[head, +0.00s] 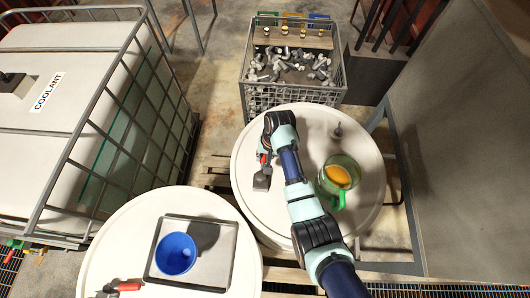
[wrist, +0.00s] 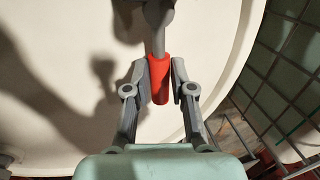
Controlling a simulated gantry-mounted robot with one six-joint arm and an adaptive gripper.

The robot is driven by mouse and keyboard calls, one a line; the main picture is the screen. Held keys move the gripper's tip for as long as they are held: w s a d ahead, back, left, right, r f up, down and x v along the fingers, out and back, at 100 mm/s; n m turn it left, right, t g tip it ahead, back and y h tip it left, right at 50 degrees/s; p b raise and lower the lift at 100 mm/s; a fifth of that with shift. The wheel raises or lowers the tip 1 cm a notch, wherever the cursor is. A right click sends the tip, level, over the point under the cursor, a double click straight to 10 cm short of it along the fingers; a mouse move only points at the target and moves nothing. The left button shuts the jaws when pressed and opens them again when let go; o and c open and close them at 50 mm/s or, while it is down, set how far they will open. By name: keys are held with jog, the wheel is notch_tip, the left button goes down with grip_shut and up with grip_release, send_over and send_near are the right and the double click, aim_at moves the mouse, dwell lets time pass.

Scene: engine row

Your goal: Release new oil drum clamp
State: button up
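A white drum (head: 310,125) stands in the middle of the head view. A clamp with a red handle and grey metal part (head: 262,182) sits at the left of its lid. My gripper (head: 264,158) is low over this clamp. In the wrist view, the red handle (wrist: 160,80) lies between the fingers of my gripper (wrist: 160,75). The fingers look parted, with a narrow gap on each side of the handle. The clamp's grey arm runs up from the handle. In the head view my gripper partly hides the handle.
A clear jug with a green handle (head: 338,178) stands right on the same lid. A second drum (head: 110,225) carries a tray (head: 225,270), a blue cup (head: 176,252) and another red-handled clamp (head: 127,287). A caged coolant tank (head: 60,100) is left; a parts crate (head: 290,96) is behind.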

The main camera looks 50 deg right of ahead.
jog(key=o, duration=0.3)
jog(key=shift+o, duration=0.2)
notch_tip(320, 180, up, 12)
jog(key=s+d, duration=0.1)
jog(key=shift+s+d+f, duration=0.15)
jog(key=shift+s, duration=0.25)
